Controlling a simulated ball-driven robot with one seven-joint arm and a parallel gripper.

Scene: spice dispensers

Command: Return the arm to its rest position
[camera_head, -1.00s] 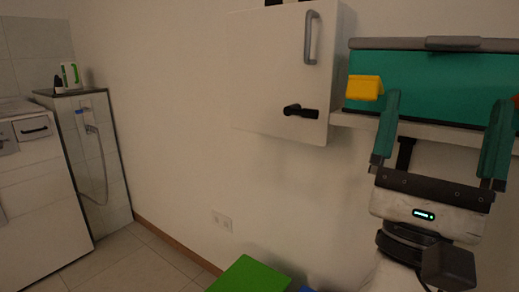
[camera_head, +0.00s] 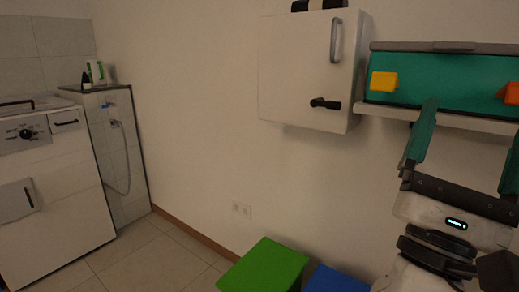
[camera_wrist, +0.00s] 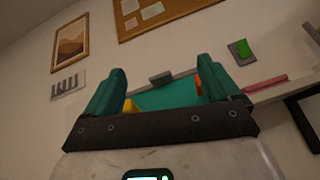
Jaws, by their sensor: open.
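My gripper (camera_head: 468,150) is at the right of the head view, its two teal fingers spread apart with nothing between them. It is in front of and below a wall shelf (camera_head: 400,112) that bears a teal case (camera_head: 440,82) with a grey handle and yellow and orange latches. In the wrist view my gripper (camera_wrist: 155,95) is open, and the teal case (camera_wrist: 165,97) shows beyond and between the fingers. The fingers look apart from the case. The right finger is cut off by the edge of the head view.
A white wall cabinet (camera_head: 300,75) hangs left of the shelf. A green box (camera_head: 262,268) and a blue box (camera_head: 326,281) stand below. A white washing machine (camera_head: 55,190) is at the far left. The tiled floor (camera_head: 160,255) between is clear.

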